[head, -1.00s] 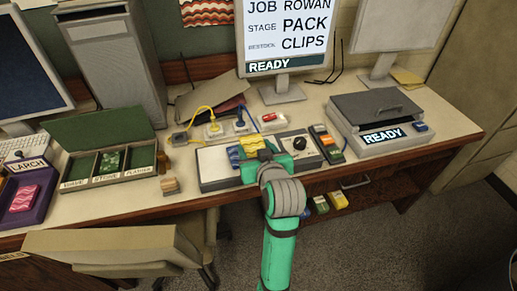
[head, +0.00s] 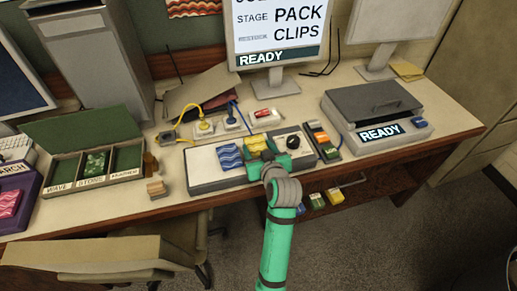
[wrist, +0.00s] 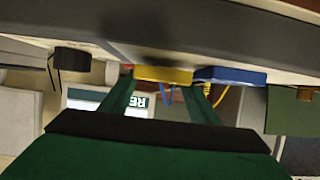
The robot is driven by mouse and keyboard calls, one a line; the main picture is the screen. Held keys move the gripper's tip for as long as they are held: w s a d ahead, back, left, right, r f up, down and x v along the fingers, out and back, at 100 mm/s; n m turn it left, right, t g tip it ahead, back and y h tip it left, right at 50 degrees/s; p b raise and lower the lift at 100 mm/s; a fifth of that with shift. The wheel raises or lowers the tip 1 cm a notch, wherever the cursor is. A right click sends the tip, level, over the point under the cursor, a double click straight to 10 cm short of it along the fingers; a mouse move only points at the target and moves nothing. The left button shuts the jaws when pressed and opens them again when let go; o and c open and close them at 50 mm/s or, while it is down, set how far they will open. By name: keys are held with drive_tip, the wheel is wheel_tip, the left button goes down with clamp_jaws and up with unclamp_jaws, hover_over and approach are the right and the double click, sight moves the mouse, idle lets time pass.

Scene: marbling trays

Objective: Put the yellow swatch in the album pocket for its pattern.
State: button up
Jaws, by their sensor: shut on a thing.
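The yellow swatch (head: 256,144) is at the light-topped tray (head: 205,163), to the right of the blue wavy swatch (head: 229,156). My gripper (head: 265,155) is shut on the yellow swatch. In the wrist view the yellow swatch (wrist: 163,75) sits between the two green fingers, beside the blue swatch (wrist: 230,75). I cannot tell whether it is clear of the tray, and its pattern is too small to read. The open green album (head: 97,180) at the left has pockets labelled wave, stone and feather. The stone pocket holds a green swatch (head: 95,163); the other two look empty.
A small wooden block (head: 156,188) and a brown object (head: 150,163) stand between album and tray. Plugs with yellow and blue cables (head: 204,126) lie behind the tray. A purple stand (head: 14,200) is far left, a grey machine (head: 372,115) right. A chair (head: 110,252) is in front.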

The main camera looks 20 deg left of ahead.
drive_tip(key=shift+s+a+f, duration=0.2)
drive_tip(key=shift+s+f, duration=0.05)
drive_tip(key=shift+f, duration=0.25)
drive_tip(key=shift+d, duration=0.2)
drive_tip(key=o, duration=0.8)
drive_tip(key=shift+a+f, duration=0.1)
drive_tip(key=shift+c, duration=0.2)
